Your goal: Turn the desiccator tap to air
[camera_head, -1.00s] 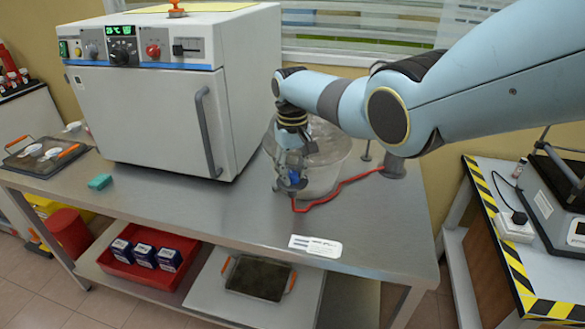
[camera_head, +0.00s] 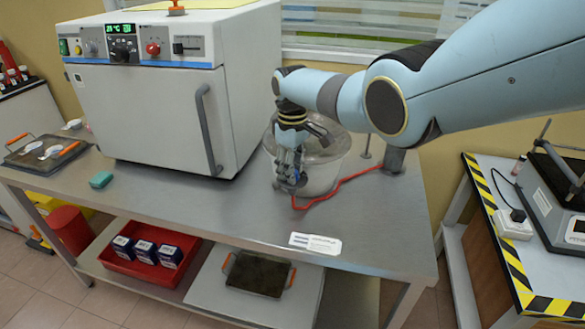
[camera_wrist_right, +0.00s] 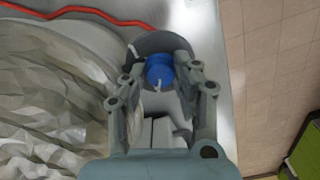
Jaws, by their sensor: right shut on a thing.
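The desiccator (camera_head: 325,172) is a clear, rounded vessel on the steel bench, right of the white oven. My right arm covers part of it. In the right wrist view its glassy wall (camera_wrist_right: 50,95) fills the left side. The tap (camera_wrist_right: 158,68) is a blue knob with a white mark, between the fingers of my right gripper (camera_wrist_right: 162,80). My right gripper (camera_head: 288,181) points down at the desiccator's front left side and is shut on the tap. The air setting is not readable. My left gripper is out of view.
A red hose (camera_head: 340,186) runs over the bench from the desiccator to a grey fitting at the right. The white oven (camera_head: 150,110) stands close on the left. A white label card (camera_head: 315,243) lies at the front edge. The bench front between is clear.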

